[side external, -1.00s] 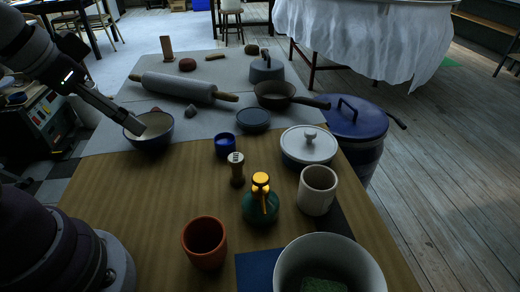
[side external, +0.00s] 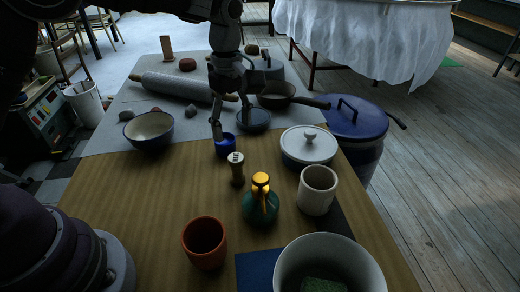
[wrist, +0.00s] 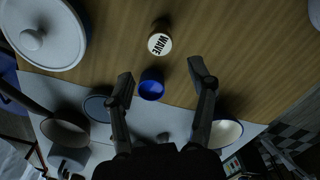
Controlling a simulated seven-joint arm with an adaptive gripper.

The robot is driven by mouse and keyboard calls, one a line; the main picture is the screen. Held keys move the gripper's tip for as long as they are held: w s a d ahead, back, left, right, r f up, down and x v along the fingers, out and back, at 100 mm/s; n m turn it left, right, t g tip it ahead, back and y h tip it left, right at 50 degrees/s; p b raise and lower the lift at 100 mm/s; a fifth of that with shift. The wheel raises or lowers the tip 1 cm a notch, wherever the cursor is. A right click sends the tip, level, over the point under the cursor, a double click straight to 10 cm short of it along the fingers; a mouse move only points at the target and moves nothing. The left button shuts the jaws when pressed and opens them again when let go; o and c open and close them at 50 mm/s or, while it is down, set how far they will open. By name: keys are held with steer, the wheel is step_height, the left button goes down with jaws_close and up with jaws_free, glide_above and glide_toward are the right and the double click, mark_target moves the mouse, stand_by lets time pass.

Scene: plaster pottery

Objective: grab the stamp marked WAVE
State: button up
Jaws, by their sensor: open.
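The stamp marked WAVE (side external: 236,170) stands upright on the wooden table, a short brown handle with a pale top. In the wrist view its round cream face (wrist: 160,44) shows the black word WAVE. My gripper (side external: 230,128) is open and empty, above and behind the stamp, over the small blue cup. In the wrist view my gripper (wrist: 160,82) has its two fingers spread, with the blue cup (wrist: 151,86) seen between them and the stamp beyond the fingertips.
The blue cup (side external: 225,150) stands just behind the stamp. A green bottle with a yellow top (side external: 261,206) is close in front. A lidded white pot (side external: 308,150) and a cream cup (side external: 317,190) stand to the right. The table left of the stamp is clear.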

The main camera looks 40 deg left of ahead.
mark_target(236, 158)
step_height(236, 158, down, 11)
steer(key=shift+r, duration=0.1)
steer(key=c, duration=1)
